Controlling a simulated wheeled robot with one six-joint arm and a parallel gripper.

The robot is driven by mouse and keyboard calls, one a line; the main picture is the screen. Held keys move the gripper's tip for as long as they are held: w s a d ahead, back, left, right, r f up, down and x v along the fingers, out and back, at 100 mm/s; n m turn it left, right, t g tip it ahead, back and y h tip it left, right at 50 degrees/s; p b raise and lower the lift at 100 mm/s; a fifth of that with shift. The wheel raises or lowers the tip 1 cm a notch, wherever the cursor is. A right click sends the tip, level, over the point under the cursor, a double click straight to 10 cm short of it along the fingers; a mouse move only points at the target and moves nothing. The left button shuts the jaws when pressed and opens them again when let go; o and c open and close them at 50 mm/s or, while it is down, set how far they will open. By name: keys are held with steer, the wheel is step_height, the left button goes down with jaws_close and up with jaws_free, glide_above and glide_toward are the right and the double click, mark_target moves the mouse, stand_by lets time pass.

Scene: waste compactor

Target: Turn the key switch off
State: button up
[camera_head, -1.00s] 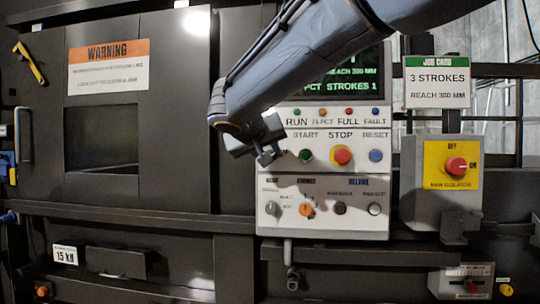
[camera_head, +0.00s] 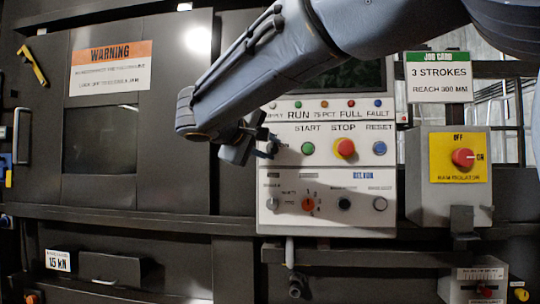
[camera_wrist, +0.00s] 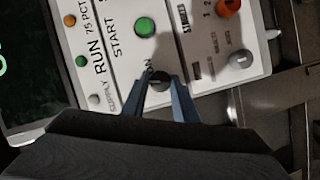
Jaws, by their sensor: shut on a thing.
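The key switch (camera_wrist: 158,79) is a small dark round knob beside an "ON" mark, in line with the START button, in the wrist view. My gripper (camera_wrist: 160,87) has its two blue-grey fingers on either side of it, shut on it. In the head view my gripper (camera_head: 269,148) is at the left edge of the white control panel (camera_head: 330,168), left of the green START button (camera_head: 308,148). There the gripper hides most of the key switch. I cannot tell the exact angle of the key.
The red STOP button (camera_head: 345,148) and blue RESET button (camera_head: 379,148) are farther right. An orange selector (camera_head: 308,204) and grey and black knobs sit below. A dark screen (camera_head: 350,76) is above, partly behind my arm.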

steer(key=shift+a+f+n+t+h+b, duration=0.15)
steer(key=shift+n+t+h+b, duration=0.35)
steer(key=shift+n, duration=0.6)
steer(key=shift+g, duration=0.3)
steer(key=o, duration=1.1)
steer(key=shift+c, duration=0.2)
steer(key=b+v, duration=0.1)
steer(key=v, duration=0.6)
steer(key=shift+s+a, duration=0.15)
steer(key=shift+s, duration=0.25)
